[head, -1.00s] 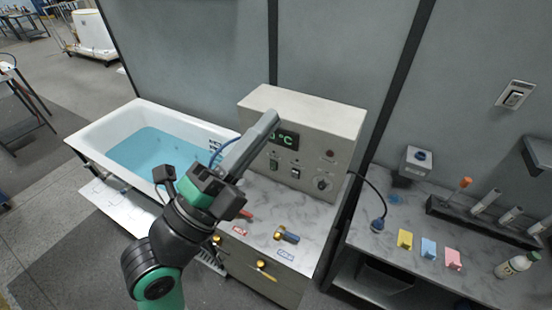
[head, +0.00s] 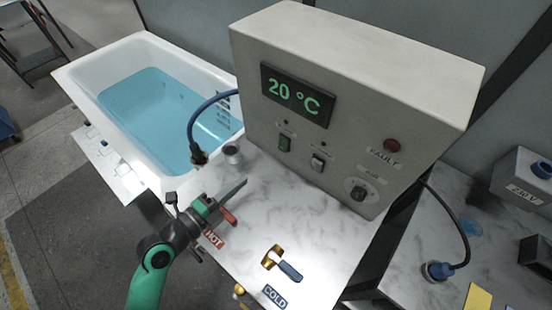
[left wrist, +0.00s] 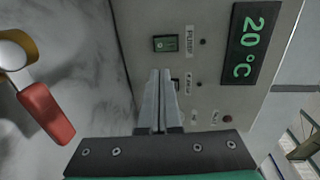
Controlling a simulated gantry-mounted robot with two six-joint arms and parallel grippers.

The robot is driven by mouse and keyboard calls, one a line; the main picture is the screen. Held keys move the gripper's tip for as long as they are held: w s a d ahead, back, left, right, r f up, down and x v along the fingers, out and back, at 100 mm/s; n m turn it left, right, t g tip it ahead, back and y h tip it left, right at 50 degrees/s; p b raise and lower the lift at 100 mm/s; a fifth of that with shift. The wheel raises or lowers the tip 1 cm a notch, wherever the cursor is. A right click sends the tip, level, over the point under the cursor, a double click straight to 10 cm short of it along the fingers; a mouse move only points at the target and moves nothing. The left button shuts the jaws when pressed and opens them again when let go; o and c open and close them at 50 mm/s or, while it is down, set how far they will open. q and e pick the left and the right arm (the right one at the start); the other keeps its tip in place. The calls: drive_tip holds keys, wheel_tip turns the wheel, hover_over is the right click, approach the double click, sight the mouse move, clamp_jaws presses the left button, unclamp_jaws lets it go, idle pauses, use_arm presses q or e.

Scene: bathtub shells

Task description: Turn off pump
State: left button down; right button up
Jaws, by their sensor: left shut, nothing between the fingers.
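The beige control box (head: 340,90) stands on the marble counter, its display (head: 297,95) reading 20 °C. Its front has a green rocker switch (head: 284,144) at left, a second rocker switch (head: 318,163) at right of it, and a round knob (head: 358,192). My left gripper (head: 244,182) is shut and empty, apart from the box front and above the counter. In the left wrist view its fingertips (left wrist: 160,73) point at the panel and partly hide the second switch. The green switch (left wrist: 165,44) shows beside them. The small switch labels are hard to read. My right gripper is not in view.
A red-handled HOT tap (head: 228,216) lies just beside my left gripper, and a blue-handled COLD tap (head: 289,270) is nearer the counter's front. A blue hose (head: 191,125) arches at the bathtub (head: 65,75). A cable runs from the box to a blue plug (head: 438,271).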

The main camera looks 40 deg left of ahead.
use_arm(q)
drive_tip(key=shift+w+a, duration=0.1)
drive_tip(key=shift+a, duration=0.15)
approach(280, 148)
drive_tip(key=w, duration=0.7)
drive_tip(key=shift+a+f, duration=0.25)
drive_tip(key=shift+f, duration=0.1)
drive_tip(key=shift+s, duration=0.1)
